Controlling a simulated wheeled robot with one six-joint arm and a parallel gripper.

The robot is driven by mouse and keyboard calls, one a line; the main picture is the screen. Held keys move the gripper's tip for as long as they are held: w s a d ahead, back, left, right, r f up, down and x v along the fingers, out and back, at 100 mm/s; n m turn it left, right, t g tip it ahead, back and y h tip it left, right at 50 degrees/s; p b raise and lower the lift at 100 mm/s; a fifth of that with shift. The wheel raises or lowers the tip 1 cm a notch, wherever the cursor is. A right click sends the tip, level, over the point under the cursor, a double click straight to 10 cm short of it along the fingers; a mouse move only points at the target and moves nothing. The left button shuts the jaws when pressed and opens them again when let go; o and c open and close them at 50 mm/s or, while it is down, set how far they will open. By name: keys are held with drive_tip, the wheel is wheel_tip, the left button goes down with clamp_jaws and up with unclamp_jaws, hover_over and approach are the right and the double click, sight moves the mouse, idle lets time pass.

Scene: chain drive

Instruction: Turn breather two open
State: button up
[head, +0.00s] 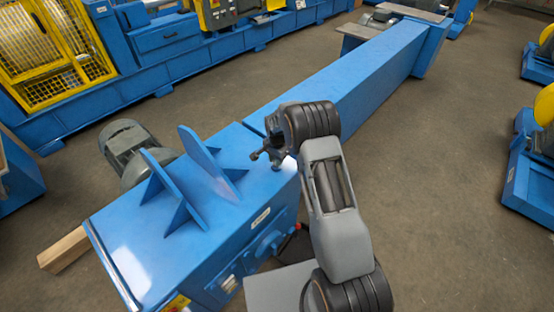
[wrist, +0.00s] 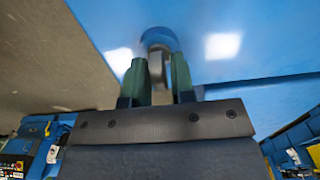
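In the wrist view, a small breather (wrist: 159,39) with a rounded blue top stands against the blue housing face. A grey metal part of it shows between the two green fingers of my gripper (wrist: 159,85). The fingers are apart, one on each side of this part. I cannot tell whether they press on it. In the head view my gripper (head: 266,154) is low over the right end of the blue housing (head: 120,215). The breather is not clear there, hidden by my gripper and wrist. Which breather this is, and how far it is turned, I cannot tell.
Upright blue fins (head: 200,165) stand on the housing left of my gripper. A grey motor (head: 125,145) sits behind them. A long blue beam (head: 350,85) runs to the back right. A yellow mesh guard (head: 65,50) is at the back left.

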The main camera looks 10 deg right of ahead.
clamp_jaws()
